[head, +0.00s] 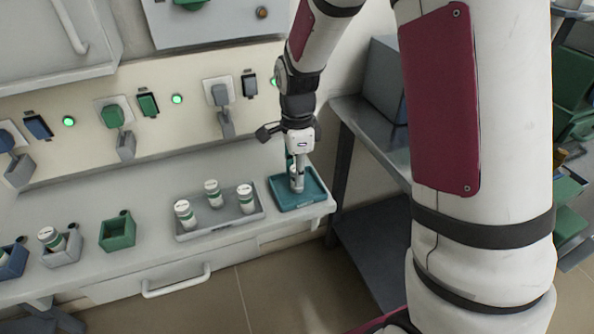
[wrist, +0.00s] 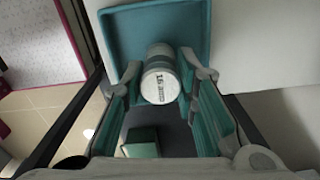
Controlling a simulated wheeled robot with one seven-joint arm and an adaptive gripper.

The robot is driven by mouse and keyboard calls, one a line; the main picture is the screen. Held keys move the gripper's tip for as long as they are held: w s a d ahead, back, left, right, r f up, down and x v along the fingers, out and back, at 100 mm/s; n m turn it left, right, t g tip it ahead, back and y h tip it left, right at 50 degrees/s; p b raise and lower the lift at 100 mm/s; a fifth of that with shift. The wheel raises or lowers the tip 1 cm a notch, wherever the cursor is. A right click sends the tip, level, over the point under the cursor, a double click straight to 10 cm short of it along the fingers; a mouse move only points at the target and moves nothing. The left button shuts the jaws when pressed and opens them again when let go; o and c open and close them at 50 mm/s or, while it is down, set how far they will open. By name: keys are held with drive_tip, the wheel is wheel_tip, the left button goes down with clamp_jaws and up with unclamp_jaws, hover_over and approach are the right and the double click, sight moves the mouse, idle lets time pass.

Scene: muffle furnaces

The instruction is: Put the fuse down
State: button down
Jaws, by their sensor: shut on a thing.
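A white cylindrical fuse (head: 297,178) is held upright between the fingers of my gripper (head: 297,164). In the wrist view the round end of the fuse (wrist: 160,84) with dark printing faces the camera, with a finger pad on each side. The fuse is over the teal tray (head: 310,196) at the right end of the bench. The tray's rim also shows in the wrist view (wrist: 110,40). I cannot tell whether the fuse's lower end touches the tray floor.
A grey tray (head: 222,228) with three white fuses stands to the left. Further left are a green holder (head: 117,232) and a grey holder (head: 62,255) with a fuse. Sockets and green lamps line the wall panel behind. A metal side table (head: 380,130) stands at the right.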

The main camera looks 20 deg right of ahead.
drive_tip(key=c, duration=1.3)
unclamp_jaws()
drive_tip(key=shift+f, duration=0.15)
wheel_tip(320, 180, up, 12)
drive_tip(key=p, duration=0.3)
drive_tip(key=shift+r, duration=0.25)
drive_tip(key=s+r+n, duration=0.3)
drive_tip(key=s+n, duration=0.3)
drive_tip(key=s, duration=0.4)
drive_tip(key=s+r+n, duration=0.3)
drive_tip(key=s+n, duration=0.4)
drive_tip(key=s, duration=0.4)
drive_tip(key=s+r+n+t, duration=0.1)
drive_tip(key=s+r+n, duration=0.1)
drive_tip(key=s+n, duration=0.4)
drive_tip(key=shift+s+d+r, duration=0.1)
drive_tip(key=shift+s+r, duration=0.1)
drive_tip(key=shift+s, duration=1.05)
drive_tip(key=shift+s+d+r, duration=0.1)
drive_tip(key=shift+s+r, duration=0.1)
drive_tip(key=shift+s, duration=1.05)
